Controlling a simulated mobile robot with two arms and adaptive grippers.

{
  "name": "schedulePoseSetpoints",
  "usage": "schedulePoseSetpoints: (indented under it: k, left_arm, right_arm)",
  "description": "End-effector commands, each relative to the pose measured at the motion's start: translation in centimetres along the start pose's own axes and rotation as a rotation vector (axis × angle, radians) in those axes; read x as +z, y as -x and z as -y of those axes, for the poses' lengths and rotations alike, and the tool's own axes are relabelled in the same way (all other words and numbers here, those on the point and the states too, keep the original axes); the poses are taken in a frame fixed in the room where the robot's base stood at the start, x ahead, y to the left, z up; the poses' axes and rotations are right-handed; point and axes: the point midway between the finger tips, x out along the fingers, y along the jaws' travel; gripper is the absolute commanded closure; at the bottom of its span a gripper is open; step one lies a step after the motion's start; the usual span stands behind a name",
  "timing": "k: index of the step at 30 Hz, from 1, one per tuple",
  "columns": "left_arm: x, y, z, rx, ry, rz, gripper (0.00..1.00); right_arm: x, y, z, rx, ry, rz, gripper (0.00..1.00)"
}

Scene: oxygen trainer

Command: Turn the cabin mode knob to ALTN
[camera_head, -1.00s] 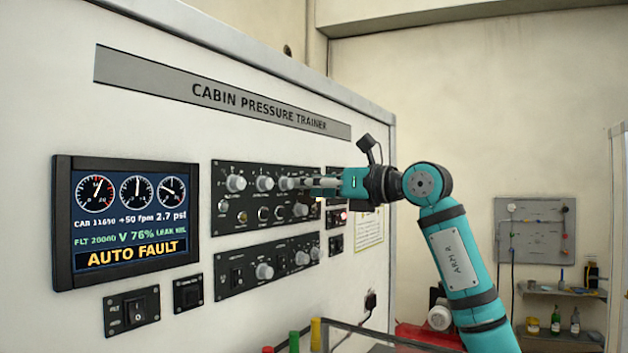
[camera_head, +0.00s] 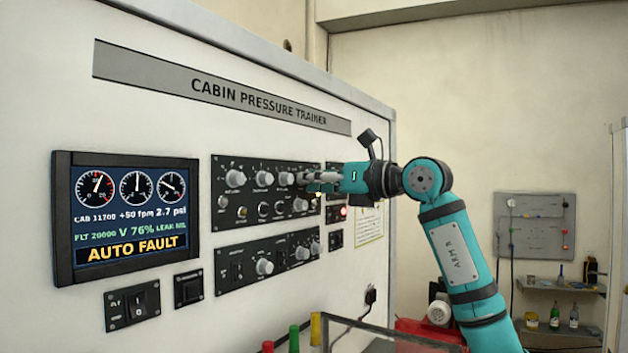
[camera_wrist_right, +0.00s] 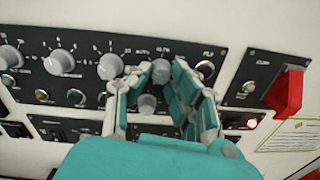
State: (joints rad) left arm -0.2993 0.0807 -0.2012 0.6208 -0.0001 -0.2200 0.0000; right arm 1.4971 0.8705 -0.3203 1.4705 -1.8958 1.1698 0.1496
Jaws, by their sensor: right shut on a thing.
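The cabin mode knob (camera_wrist_right: 161,72) is a grey knob on the upper black panel, with small AUTO and ALTN-like lettering above it. Its pointer setting is too small to read. My right gripper (camera_wrist_right: 160,80) is shut on this knob in the right wrist view, one finger on each side. In the head view, my right gripper (camera_head: 312,178) reaches the right end of the upper panel (camera_head: 226,166), and its fingers hide the knob. The screen (camera_head: 130,215) shows AUTO FAULT. My left gripper is not in view.
Other knobs (camera_head: 235,178) sit close by in the same row, with lamps and another knob (camera_wrist_right: 147,104) below. A red guarded switch (camera_wrist_right: 286,92) stands out to the right. A lower panel (camera_head: 265,267) has more knobs. Several coloured caps (camera_head: 294,338) stand below the trainer.

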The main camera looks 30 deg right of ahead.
Motion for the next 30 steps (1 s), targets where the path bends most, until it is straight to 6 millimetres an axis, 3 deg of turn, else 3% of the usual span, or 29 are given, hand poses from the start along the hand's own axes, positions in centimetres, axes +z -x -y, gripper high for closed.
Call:
schedulePoseSetpoints:
  k: [30]
  left_arm:
    - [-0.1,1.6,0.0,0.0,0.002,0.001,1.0]
  right_arm:
    - [0.3,0.1,0.0,-0.003,-0.743,-0.019,1.0]
